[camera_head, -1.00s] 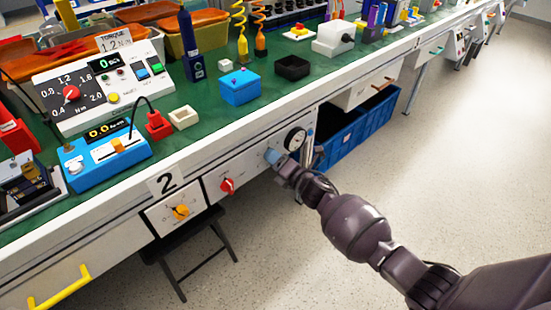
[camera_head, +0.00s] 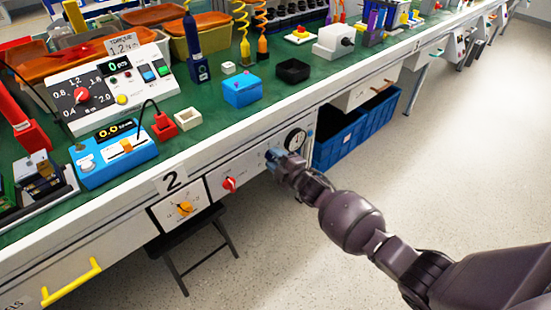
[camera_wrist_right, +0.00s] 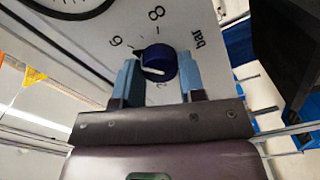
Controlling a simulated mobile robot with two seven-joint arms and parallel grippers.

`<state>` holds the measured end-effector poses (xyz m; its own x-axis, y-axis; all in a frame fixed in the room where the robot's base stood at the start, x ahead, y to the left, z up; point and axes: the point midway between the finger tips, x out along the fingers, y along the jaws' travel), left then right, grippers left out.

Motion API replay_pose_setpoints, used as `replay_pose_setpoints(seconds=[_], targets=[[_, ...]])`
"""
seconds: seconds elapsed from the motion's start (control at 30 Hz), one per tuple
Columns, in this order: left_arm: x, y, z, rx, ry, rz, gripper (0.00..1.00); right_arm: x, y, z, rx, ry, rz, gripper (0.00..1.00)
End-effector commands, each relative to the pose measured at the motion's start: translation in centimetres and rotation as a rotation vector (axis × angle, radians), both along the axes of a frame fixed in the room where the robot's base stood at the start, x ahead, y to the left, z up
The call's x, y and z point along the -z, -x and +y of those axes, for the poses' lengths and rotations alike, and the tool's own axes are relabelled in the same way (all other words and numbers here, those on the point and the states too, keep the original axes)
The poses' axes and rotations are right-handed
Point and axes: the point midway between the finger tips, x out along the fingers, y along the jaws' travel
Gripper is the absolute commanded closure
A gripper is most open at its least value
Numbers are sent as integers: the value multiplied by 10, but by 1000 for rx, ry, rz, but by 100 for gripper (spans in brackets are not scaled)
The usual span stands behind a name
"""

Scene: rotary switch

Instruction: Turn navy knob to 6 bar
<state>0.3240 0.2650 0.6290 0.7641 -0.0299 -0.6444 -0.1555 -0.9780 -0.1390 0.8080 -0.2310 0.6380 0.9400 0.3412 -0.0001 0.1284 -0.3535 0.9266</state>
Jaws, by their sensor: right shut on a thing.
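The navy knob (camera_wrist_right: 159,60) sits on a white panel with a printed scale. In the right wrist view the numeral 6 is left of it, 8 above it and "bar" to its upper right. A white mark shows on the knob's lower face; I cannot tell exactly which value it points to. My right gripper (camera_wrist_right: 159,68) has its blue fingers on either side of the knob, shut on it. In the head view my right gripper (camera_head: 274,156) is at the bench front and hides the knob. My left gripper is not in view.
A round gauge (camera_head: 295,139) is just right of the gripper. A red knob (camera_head: 229,184) and an orange knob (camera_head: 184,208) are on the bench front to the left. Blue bins (camera_head: 340,145) stand under the bench to the right. The floor in front is open.

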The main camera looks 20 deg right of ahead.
Motion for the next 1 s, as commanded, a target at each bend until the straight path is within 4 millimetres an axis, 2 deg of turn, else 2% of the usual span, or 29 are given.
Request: replay_pose_setpoints(seconds=[0.3,0.83,0.87,1.0], targets=[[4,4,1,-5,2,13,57,1,0,0,0,-110,41,87],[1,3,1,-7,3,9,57,1,1,0,-1,-130,49,87],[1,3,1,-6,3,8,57,1,1,0,-1,-130,49,60],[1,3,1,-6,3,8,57,1,0,0,0,-130,48,39]])
